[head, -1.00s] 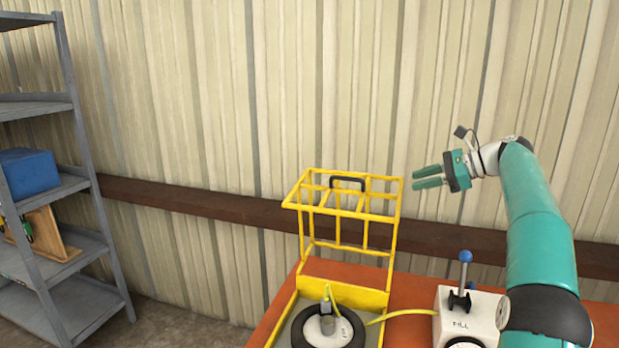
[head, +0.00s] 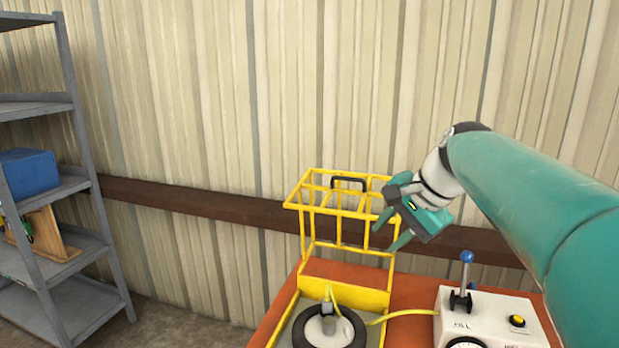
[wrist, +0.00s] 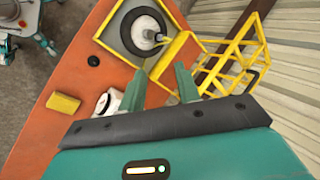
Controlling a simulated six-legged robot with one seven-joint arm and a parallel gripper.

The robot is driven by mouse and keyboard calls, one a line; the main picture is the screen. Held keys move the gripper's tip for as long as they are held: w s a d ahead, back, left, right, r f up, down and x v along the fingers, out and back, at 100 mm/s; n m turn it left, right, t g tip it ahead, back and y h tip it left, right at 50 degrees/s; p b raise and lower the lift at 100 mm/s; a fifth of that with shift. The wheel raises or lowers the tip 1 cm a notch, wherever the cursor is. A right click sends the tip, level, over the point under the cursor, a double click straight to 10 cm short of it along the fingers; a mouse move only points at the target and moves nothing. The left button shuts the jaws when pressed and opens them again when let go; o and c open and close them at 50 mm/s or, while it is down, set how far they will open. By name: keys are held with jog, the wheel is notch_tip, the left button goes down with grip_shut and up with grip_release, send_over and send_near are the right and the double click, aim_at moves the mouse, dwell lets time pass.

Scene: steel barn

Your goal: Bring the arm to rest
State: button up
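My gripper (head: 388,234) is in the air above the orange bench, in front of the right side of the yellow cage (head: 345,213) in the head view. Its two teal fingers point down and to the left. The wrist view shows the fingers (wrist: 160,92) apart with nothing between them, so it is open and empty. My teal arm reaches in from the right edge of the head view.
The yellow cage is raised over a tray holding a small black wheel (head: 330,330). A yellow hose runs to a white box (head: 492,312) with a blue-knobbed lever. A yellow block (wrist: 63,103) lies on the orange bench (wrist: 85,60). Grey shelves (head: 65,190) stand left.

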jog(key=s+f+n+h, duration=0.2)
jog(key=s+f+n, duration=0.3)
jog(key=s, duration=0.6)
jog(key=s+d+f+n+h, duration=0.1)
jog(key=s+f+n, duration=0.4)
jog(key=s+f, duration=0.5)
jog(key=shift+s+t+h, duration=0.4)
jog(key=shift+s+h, duration=0.1)
jog(key=shift+h, duration=0.1)
jog(key=shift+d, duration=0.1)
